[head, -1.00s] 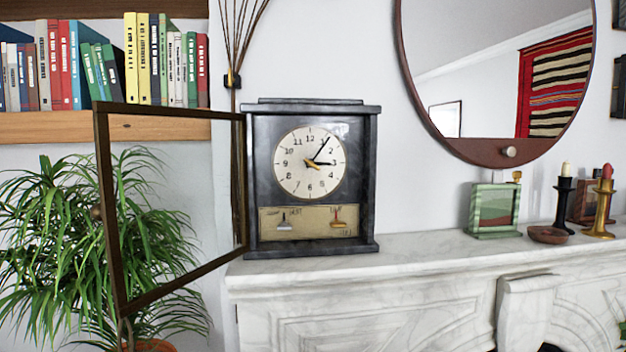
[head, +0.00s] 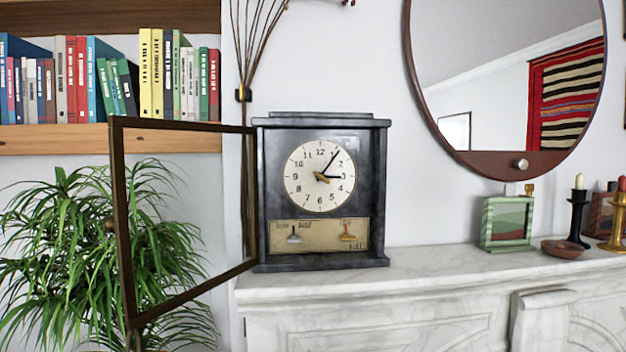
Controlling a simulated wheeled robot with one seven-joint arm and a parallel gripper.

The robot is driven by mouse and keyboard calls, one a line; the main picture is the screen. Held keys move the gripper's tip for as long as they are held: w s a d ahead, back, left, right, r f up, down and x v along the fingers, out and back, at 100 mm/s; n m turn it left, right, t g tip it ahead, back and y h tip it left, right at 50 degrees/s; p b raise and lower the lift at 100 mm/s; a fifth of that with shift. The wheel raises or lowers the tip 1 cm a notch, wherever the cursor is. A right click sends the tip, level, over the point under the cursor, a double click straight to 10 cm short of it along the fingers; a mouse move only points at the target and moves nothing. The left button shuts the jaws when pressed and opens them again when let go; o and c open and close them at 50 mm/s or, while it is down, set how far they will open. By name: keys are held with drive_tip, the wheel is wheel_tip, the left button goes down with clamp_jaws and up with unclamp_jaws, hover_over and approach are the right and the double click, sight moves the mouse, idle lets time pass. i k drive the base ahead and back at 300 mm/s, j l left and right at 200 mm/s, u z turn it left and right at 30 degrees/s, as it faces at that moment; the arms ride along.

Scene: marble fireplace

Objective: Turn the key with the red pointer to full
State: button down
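A dark mantel clock (head: 378,200) stands on the left end of the marble mantel. Its framed glass door (head: 119,215) is swung open to the left. Below the round dial (head: 319,196) is a tan panel (head: 325,240) with two keys. The left key (head: 294,238) is grey. The right key (head: 347,236) is orange-red; its label FULL shows at the panel's lower right. Which way its pointer aims is too small to tell. My gripper is not in the head view.
A potted plant (head: 60,250) and a bookshelf (head: 60,138) are at the left. A green-framed box (head: 506,222), a brown dish (head: 566,249) and candlesticks (head: 578,215) stand on the mantel (head: 430,262) to the right. A round mirror (head: 414,80) hangs above. The mantel just right of the clock is clear.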

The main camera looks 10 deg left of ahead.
sight(346, 237)
drive_tip(key=l+u, duration=0.1)
drive_tip(key=u, duration=0.35)
drive_tip(key=l+u, duration=0.1)
drive_tip(key=u, duration=0.4)
drive_tip(key=k+l+u, duration=0.1)
drive_tip(key=u, duration=0.8)
drive_tip(key=k+l, duration=0.35)
drive_tip(key=l, duration=0.4)
drive_tip(key=i+l+z, duration=0.15)
